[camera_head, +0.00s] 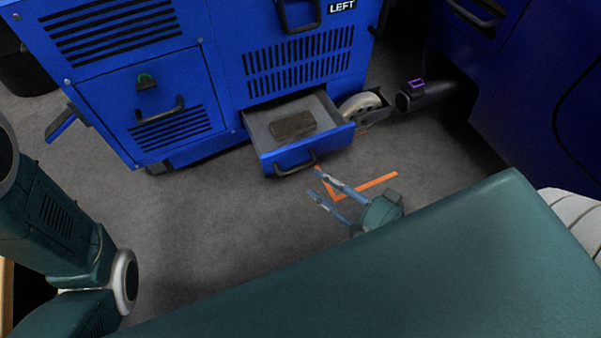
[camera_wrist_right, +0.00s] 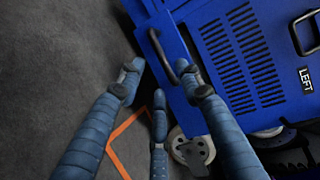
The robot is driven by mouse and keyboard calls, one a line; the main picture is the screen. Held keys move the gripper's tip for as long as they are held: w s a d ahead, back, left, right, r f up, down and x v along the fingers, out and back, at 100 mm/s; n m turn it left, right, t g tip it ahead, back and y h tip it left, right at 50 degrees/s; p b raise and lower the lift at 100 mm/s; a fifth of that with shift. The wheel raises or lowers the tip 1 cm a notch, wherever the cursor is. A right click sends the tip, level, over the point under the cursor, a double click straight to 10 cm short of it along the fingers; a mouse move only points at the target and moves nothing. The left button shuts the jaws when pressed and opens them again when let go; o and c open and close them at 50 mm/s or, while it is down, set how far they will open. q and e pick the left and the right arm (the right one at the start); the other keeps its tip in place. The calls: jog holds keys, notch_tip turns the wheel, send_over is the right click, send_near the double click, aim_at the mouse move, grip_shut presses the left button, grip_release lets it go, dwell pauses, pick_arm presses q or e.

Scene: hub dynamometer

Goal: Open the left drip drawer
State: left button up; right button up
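The left drip drawer (camera_head: 336,134) is a blue-fronted tray low on the blue cabinet under the LEFT label. It is pulled out, with its grey inside showing and a dark brown block (camera_head: 292,125) lying in it. Its black handle (camera_head: 297,166) is on the front and also shows in the right wrist view (camera_wrist_right: 161,52). My right gripper (camera_head: 315,183) is just in front of the drawer, its blue fingers spread and pointing at the handle. In the right wrist view the fingers (camera_wrist_right: 160,82) stand apart, with no grip on the handle visible. My left gripper is out of view.
A closed blue door with a black handle (camera_head: 160,112) is left of the drawer. A pale caster wheel (camera_head: 360,106) and a dark cylinder (camera_head: 425,94) lie right of it. Orange tape (camera_head: 370,186) marks the grey floor.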

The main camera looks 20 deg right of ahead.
aim_at(300, 170)
jog(key=b+x, duration=0.4)
jog(key=x, duration=0.4)
jog(key=shift+f, duration=0.15)
grip_shut()
